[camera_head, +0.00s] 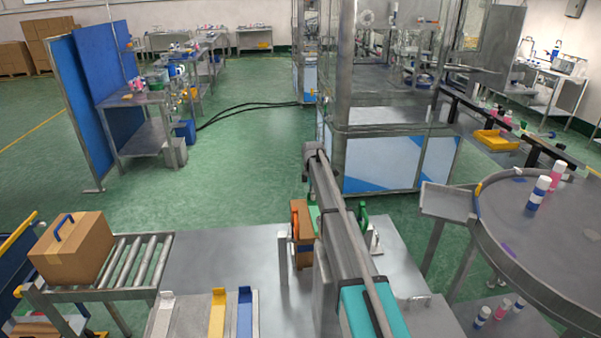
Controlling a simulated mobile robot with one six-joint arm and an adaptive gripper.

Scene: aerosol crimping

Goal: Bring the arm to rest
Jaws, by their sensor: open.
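I cannot make out my gripper in the head view, and its fingertips do not show. No object is seen held. A metal worktable (215,262) spans the lower middle. A brown carton (73,248) with a blue handle-like strip on top sits on a roller conveyor (137,262) at the left.
A round metal table (492,222) at the right bears a white-and-blue can (538,193) and a pink can (557,176), both upright. A glass-walled machine (385,150) stands behind the worktable. Blue panels (90,100) stand at the left. Green floor (240,165) between is largely clear.

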